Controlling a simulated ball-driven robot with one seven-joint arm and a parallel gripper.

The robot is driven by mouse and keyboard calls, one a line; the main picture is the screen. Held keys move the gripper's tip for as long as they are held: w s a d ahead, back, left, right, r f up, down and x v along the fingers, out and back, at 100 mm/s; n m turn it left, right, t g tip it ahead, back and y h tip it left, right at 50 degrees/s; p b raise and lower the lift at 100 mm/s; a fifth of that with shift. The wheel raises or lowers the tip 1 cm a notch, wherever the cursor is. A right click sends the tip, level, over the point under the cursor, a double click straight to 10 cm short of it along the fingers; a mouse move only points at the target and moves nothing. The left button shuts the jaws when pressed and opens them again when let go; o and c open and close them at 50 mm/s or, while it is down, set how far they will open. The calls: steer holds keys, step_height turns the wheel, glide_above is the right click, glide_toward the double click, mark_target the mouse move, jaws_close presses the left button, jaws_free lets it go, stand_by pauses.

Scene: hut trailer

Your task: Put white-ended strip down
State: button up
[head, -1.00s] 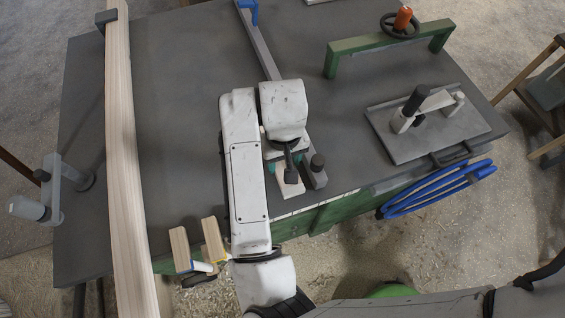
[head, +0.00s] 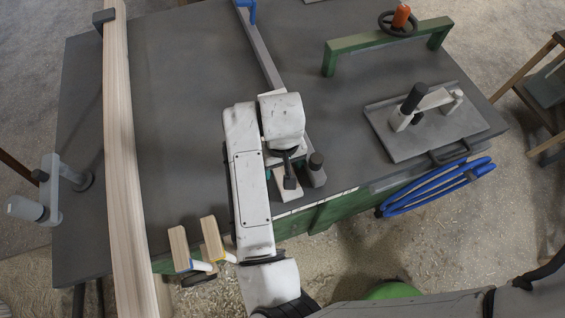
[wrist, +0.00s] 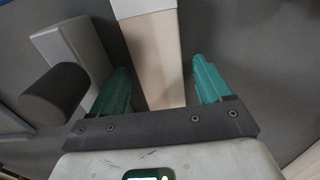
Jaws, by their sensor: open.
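The white-ended strip is a pale wooden piece (wrist: 155,62) with a white end (wrist: 143,8) at the top of the wrist view. It lies between the two teal fingers of my gripper (wrist: 161,68), which are open with a gap on each side of it. In the head view the strip's near end (head: 288,190) shows on the dark bench top close to the front edge. My arm hides most of the strip and the gripper there.
A grey block with a black knob (head: 316,168) stands just right of the strip. The dark bench (head: 190,110) is clear to the left, up to a long wooden board (head: 122,150). A green bracket (head: 385,42) and a grey plate jig (head: 430,140) stand right.

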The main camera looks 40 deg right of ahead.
mark_target(283, 168)
steer(key=shift+r, duration=0.1)
step_height(283, 168, up, 12)
steer(key=shift+p, duration=0.4)
stand_by(0.6)
